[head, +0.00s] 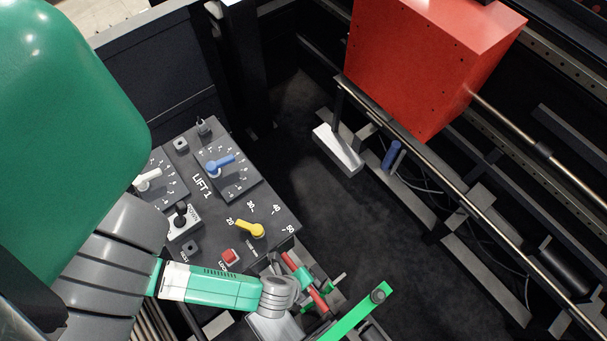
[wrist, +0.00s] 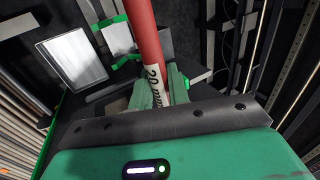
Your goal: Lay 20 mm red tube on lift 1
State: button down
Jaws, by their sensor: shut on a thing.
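The red tube (wrist: 146,35) runs up and away through the middle of the wrist view, with a white label reading "20 mm". My gripper (wrist: 163,90) is shut on it, its pale green fingers at the labelled part. In the head view pieces of red tube (head: 319,300) show past my arm's grey end, just below the control panel; the rest is hidden. The LIFT 1 panel (head: 275,212) carries a blue knob (head: 221,163), a yellow knob (head: 250,230) near the mark 20, and a red button (head: 230,257). I cannot tell whether the tube touches a support.
A green bar (head: 352,316) with a dark round knob lies right of the tube. A red box (head: 428,62) hangs above rails at upper right. A blue cylinder (head: 391,155) sits among the rails. Dark floor (head: 365,235) between panel and rails looks clear.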

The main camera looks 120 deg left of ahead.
notch_tip(320, 180, down, 27)
jog(key=b, duration=1.6)
jog(key=shift+f, duration=0.2)
dwell(0.3)
jog(key=c, duration=1.3)
grip_release()
jog(key=shift+o, duration=0.2)
jog(key=p+v, duration=0.1)
jog(key=v, duration=0.7)
jog(key=shift+p, duration=0.3)
